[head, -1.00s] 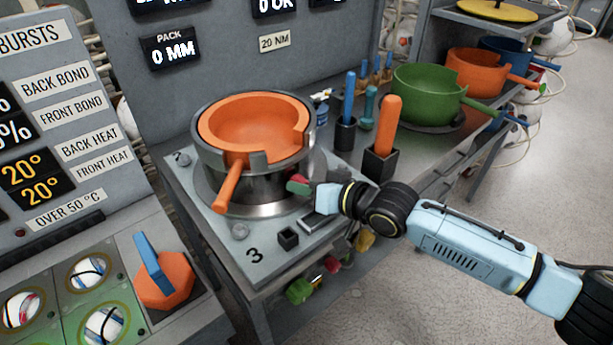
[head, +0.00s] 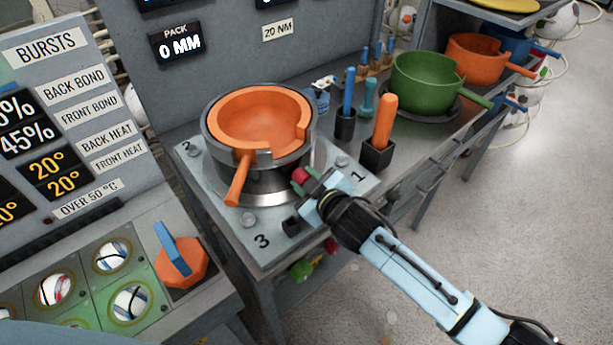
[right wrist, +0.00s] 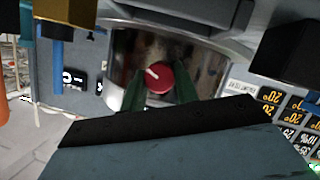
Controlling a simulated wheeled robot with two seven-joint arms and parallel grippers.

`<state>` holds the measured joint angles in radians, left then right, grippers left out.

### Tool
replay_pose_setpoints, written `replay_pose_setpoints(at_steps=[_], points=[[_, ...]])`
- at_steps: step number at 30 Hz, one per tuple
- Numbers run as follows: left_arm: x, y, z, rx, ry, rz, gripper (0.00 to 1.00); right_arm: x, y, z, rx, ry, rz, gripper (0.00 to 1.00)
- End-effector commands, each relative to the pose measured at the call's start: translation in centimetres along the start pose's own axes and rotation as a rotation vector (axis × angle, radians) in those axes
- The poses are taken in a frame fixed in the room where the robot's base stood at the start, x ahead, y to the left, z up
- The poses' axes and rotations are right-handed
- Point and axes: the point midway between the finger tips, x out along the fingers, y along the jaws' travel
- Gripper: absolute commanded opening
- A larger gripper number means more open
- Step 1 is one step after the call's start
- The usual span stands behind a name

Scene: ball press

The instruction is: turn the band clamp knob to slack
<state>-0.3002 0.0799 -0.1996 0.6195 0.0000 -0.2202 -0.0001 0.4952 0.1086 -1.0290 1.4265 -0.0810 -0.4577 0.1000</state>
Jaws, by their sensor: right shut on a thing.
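The band clamp is a steel band (head: 272,186) around an orange pot-shaped mould (head: 262,108) on the grey station plate. Its small red round knob (head: 300,175) sticks out from the band's front right side. In the right wrist view the red knob (right wrist: 163,77) shows a white pointer mark aimed to the upper left. My right gripper (head: 307,181) is at the knob, and its green fingers (right wrist: 160,88) lie on both sides of it, shut on it. My left gripper is not in view.
A black holder with an orange-handled tool (head: 385,122) stands right of the clamp. A green pot (head: 428,82) sits farther back. An orange hexagonal knob with a blue lever (head: 178,258) is at the lower left.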

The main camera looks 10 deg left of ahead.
Motion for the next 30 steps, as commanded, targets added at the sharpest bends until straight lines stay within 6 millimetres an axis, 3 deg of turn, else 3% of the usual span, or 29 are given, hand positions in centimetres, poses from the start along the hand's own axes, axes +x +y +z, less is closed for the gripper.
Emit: replay_pose_setpoints(at_steps=[15,30], points=[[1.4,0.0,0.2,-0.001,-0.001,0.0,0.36,0.1,-0.4,0.2,-0.337,0.0,0.139,0.07],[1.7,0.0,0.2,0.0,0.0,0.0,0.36,0.0,-0.3,0.2,-0.418,-0.001,0.171,0.07]])
